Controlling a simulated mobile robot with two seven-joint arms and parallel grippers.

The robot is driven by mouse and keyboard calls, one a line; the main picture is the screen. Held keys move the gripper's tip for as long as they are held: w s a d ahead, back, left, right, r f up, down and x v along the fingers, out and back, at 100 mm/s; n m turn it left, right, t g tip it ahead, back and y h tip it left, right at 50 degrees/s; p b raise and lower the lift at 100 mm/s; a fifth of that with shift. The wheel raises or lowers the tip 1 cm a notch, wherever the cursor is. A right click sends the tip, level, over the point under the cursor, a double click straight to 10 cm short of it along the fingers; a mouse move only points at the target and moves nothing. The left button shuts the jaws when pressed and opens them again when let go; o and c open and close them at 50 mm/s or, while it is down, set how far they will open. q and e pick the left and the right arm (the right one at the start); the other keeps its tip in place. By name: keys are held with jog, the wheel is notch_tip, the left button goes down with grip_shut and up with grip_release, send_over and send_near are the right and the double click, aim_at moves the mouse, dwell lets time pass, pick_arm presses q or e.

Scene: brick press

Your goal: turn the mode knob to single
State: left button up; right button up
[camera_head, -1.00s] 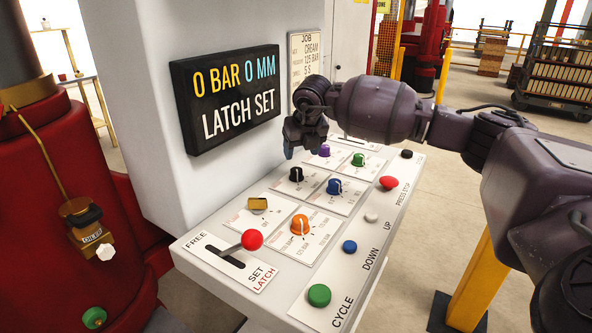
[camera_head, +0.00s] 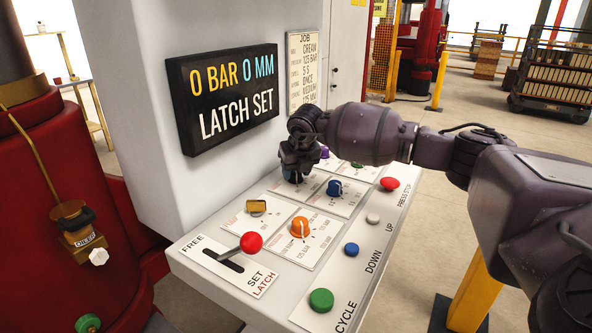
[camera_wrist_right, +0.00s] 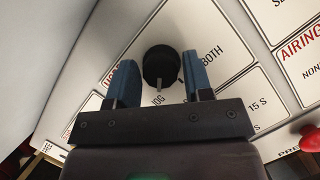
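A black knob (camera_wrist_right: 160,67) shows in the right wrist view on a white label plate. Its light pointer points toward the bottom of that picture, near small lettering that looks like "JOG". "BOTH" is printed to its right; I cannot read the word "single" or a "mode" title. My right gripper (camera_wrist_right: 160,85) is open, its two blue fingers on either side of the knob with gaps showing. In the head view the right gripper (camera_head: 293,175) is low over the panel and hides this knob. My left gripper is not in view.
On the sloped panel (camera_head: 190,258) are a blue knob (camera_head: 335,187) close to the gripper, an orange knob (camera_head: 300,227), a brass knob (camera_head: 256,206), a red-balled lever (camera_head: 251,242) and several buttons. A display (camera_head: 225,98) reading "LATCH SET" stands behind.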

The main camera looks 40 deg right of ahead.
jog(key=c, duration=0.6)
jog(key=shift+n, duration=0.4)
jog(key=n+y, duration=0.2)
jog(key=n, duration=0.3)
jog(key=shift+d+f+b, duration=0.1)
jog(key=shift+b, duration=0.2)
jog(key=n+y+b, duration=0.1)
jog(key=n, duration=0.2)
jog(key=shift+g+y, duration=0.3)
jog(key=shift+n, duration=0.4)
